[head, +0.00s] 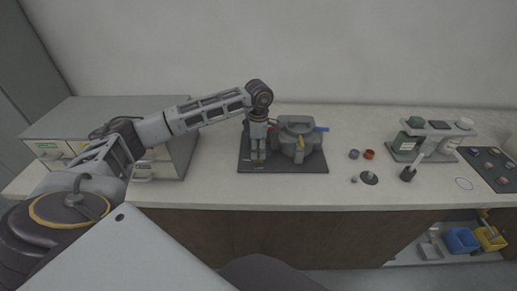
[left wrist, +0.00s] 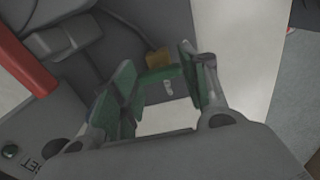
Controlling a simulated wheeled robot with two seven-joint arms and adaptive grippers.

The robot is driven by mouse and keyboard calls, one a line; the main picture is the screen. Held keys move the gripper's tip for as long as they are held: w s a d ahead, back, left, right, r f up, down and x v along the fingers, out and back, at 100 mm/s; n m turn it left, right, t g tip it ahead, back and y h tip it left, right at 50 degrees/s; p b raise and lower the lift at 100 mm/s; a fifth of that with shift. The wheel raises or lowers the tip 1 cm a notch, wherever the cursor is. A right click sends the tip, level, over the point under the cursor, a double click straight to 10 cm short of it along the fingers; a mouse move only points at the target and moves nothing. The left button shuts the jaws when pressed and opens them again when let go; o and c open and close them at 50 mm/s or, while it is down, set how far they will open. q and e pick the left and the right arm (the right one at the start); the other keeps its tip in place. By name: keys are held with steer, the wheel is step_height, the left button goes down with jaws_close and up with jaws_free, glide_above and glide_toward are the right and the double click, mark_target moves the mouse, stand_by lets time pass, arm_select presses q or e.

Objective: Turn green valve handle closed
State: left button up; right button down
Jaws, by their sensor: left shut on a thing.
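The mounting press (head: 298,140) is a grey rounded machine on a dark mat on the counter, with a blue handle (head: 321,129) at its right. My left gripper (head: 258,160) points down at the left front of the press and hides what is below it. In the left wrist view, the green valve handle (left wrist: 160,75) lies between the gripper's fingers (left wrist: 157,64), beside a brass-coloured valve body (left wrist: 158,58). The gripper is shut on the handle. The handle's exact angle is hard to tell. My right gripper is not in view.
A red bar (left wrist: 25,60) on the press is near the gripper in the left wrist view. Grey drawers (head: 150,165) stand at the left. Small cups (head: 369,154), a bottle rack (head: 435,127) and a dark tray (head: 490,165) are at the right. Counter in front of the mat is clear.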

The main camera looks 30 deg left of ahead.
mark_target(258, 151)
arm_select(q)
steer(key=o, duration=1)
steer(key=shift+r, duration=0.1)
step_height(258, 151, up, 12)
steer(key=shift+s, duration=0.1)
stand_by(0.8)
